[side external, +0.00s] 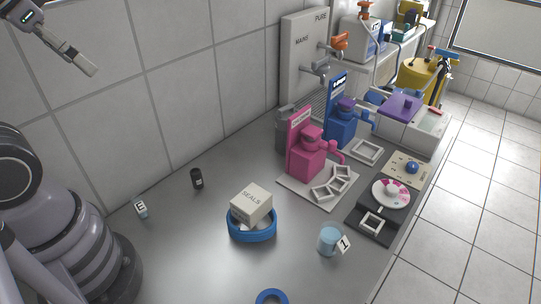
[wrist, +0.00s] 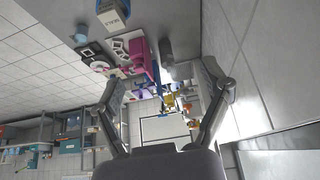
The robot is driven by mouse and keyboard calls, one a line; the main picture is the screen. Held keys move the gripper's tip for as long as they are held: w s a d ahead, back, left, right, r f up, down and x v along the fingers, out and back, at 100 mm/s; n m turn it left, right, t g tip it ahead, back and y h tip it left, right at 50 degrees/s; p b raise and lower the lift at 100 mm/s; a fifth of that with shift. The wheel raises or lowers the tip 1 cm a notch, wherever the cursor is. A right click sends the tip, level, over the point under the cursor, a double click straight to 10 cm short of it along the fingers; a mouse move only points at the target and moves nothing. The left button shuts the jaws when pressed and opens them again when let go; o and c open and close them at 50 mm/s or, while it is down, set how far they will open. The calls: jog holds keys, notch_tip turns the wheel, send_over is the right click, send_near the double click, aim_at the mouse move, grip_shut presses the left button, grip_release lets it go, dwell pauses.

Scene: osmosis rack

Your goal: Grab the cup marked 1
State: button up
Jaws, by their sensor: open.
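The cup marked 1 (side external: 328,240) is a clear cup with light blue contents. It stands upright near the front right of the grey bench, with a white tag reading 1 (side external: 345,243) at its right side. My gripper (side external: 92,68) is high at the upper left in the side view, far from the cup and above the bench. In the wrist view my gripper (wrist: 165,72) shows its two fingers spread wide with nothing held between them. A small light-blue shape at the upper left of the wrist view may be the cup, but I cannot tell.
A blue bowl (side external: 252,231) with a SEALS box (side external: 251,203) stands left of the cup. A blue ring (side external: 271,297) lies at the front. A small black container (side external: 197,179) and tagged item (side external: 141,209) are left.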

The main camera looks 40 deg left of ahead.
jog(key=w+d+f+m+t+h, duration=0.1)
jog(key=w+d+f+h, duration=0.1)
jog(key=w+d+f, duration=0.55)
jog(key=w+d+f+m+t+h, duration=0.1)
jog(key=w+d+f, duration=0.3)
jog(key=w+d, duration=0.6)
jog(key=m+t+h, duration=0.3)
jog(key=m+t, duration=0.1)
send_near(341, 234)
jog(key=x, duration=0.5)
jog(key=shift+s+d+f, duration=0.1)
jog(key=shift+f, duration=0.05)
jog(key=shift+r+x, duration=0.15)
jog(key=shift+x, duration=1.2)
jog(key=shift+r+x, duration=0.1)
jog(key=shift+x, duration=1.25)
jog(key=c, duration=1.1)
